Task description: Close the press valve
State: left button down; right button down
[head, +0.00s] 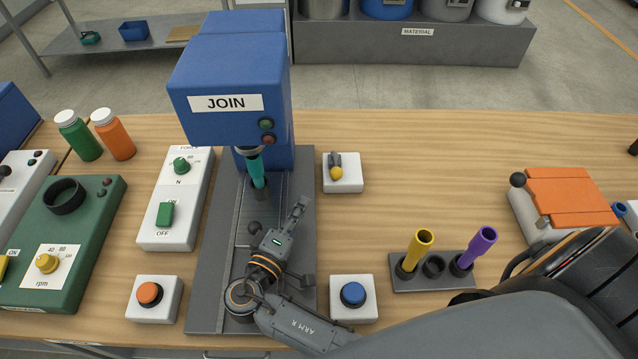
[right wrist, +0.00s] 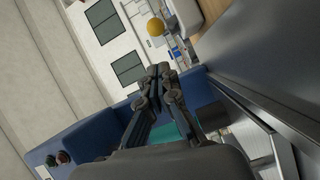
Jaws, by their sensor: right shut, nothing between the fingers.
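The press valve (head: 342,172) is a small white box to the right of the blue press (head: 225,75) marked JOIN. It carries a grey lever with a yellow ball (head: 336,173), and the ball end points toward the front. A yellow ball also shows in the right wrist view (right wrist: 156,27), beyond my fingers. My right gripper (head: 300,208) is shut and empty, above the right side of the press's grey base plate. It is in front of and left of the valve, apart from it. It also shows in the right wrist view (right wrist: 163,75). My left gripper is not in view.
A teal piece (head: 256,168) is under the press head. A blue button box (head: 353,297) and an orange button box (head: 152,298) flank the base plate. A rack (head: 433,283) holds yellow and purple tubes. Table right of the valve is clear.

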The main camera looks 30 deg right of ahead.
jog(key=shift+f, duration=0.1)
dwell(0.3)
jog(key=shift+w+d, duration=0.15)
jog(key=shift+d, duration=0.05)
jog(key=p, duration=0.3)
send_near(336, 164)
jog(key=w, duration=0.1)
jog(key=w+d, duration=0.1)
jog(key=w, duration=0.1)
jog(key=shift+r, duration=0.25)
jog(key=shift+w+d+f, duration=0.15)
jog(key=shift+w+d, duration=0.25)
jog(key=shift+d, duration=0.15)
